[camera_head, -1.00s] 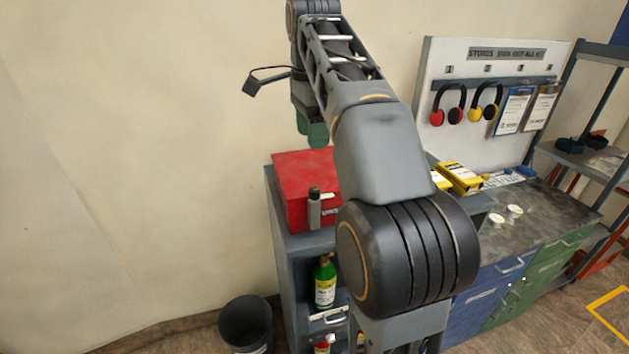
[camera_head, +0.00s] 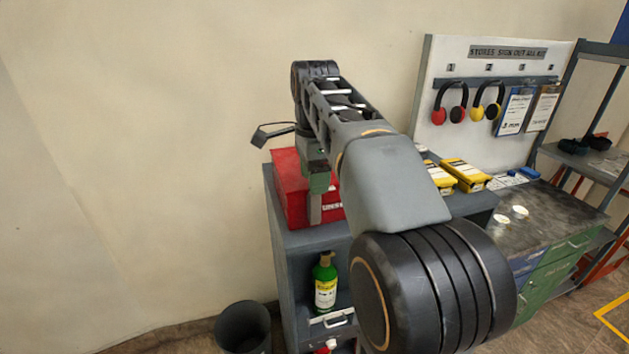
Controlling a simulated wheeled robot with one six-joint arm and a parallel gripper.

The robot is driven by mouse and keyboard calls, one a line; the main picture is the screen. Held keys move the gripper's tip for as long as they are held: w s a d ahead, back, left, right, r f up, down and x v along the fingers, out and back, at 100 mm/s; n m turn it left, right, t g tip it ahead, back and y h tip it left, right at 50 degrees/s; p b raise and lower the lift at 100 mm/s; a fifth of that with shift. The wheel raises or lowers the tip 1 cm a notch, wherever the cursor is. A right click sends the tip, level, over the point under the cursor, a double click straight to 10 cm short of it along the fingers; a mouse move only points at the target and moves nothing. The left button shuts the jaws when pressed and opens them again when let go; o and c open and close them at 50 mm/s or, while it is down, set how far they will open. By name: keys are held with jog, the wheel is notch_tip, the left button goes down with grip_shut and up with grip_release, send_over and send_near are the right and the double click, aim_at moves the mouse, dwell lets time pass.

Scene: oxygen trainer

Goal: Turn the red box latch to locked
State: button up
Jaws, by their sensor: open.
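The red box (camera_head: 291,192) stands on top of the grey cabinet at the centre, partly hidden behind my arm. Its grey latch (camera_head: 315,209) is on the front face; only its lower part shows, and its upper end is hidden by my gripper. My gripper (camera_head: 319,186), with green fingers, is lowered in front of the box at the latch. It is open. I cannot tell whether the fingers touch the latch or stand around it.
A green bottle (camera_head: 325,283) stands on the cabinet shelf below. Yellow boxes (camera_head: 464,175) lie right of my arm, near white cups (camera_head: 519,212) on the dark counter. Ear defenders (camera_head: 449,103) hang on the board. A dark bin (camera_head: 243,326) stands on the floor at left.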

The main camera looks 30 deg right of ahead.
jog(key=shift+f, duration=0.4)
jog(key=c, duration=0.9)
